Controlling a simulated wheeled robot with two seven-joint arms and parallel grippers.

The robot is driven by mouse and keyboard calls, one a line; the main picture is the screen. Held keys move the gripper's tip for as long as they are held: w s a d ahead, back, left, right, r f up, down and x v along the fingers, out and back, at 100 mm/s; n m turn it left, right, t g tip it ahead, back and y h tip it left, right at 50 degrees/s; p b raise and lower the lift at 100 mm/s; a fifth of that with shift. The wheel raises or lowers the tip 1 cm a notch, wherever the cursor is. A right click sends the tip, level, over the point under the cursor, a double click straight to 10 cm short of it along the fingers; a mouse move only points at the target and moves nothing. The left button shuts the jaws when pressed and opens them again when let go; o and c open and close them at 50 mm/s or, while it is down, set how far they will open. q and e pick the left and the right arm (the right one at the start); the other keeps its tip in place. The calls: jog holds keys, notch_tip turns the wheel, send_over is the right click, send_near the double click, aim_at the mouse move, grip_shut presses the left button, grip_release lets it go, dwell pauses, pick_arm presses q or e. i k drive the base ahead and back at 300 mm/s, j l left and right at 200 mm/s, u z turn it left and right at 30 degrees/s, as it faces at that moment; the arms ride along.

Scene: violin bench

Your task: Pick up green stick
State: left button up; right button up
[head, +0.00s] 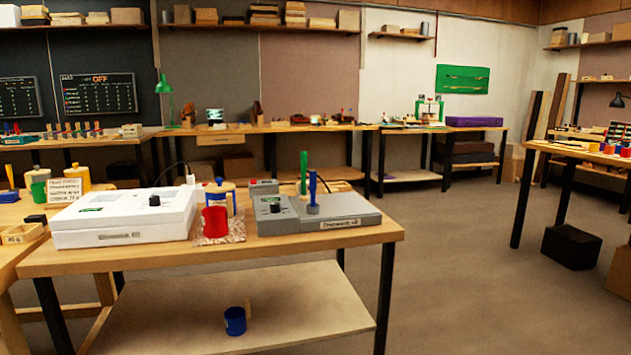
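A green stick (304,172) stands upright at the grey device (345,212) on the near wooden table (300,245). Its lower end is partly hidden. A blue stick (313,187) stands upright just right of and in front of it, on the grey device. Neither of my grippers shows in the head view.
A white device (125,215) with a paper sign stands left on the table. A red cup (215,221) sits on a patterned mat between the devices. A blue mug (235,321) stands on the lower shelf (290,300). Open floor (455,270) lies to the right.

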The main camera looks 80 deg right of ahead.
aim_at(302, 155)
jog(key=z, duration=2.85)
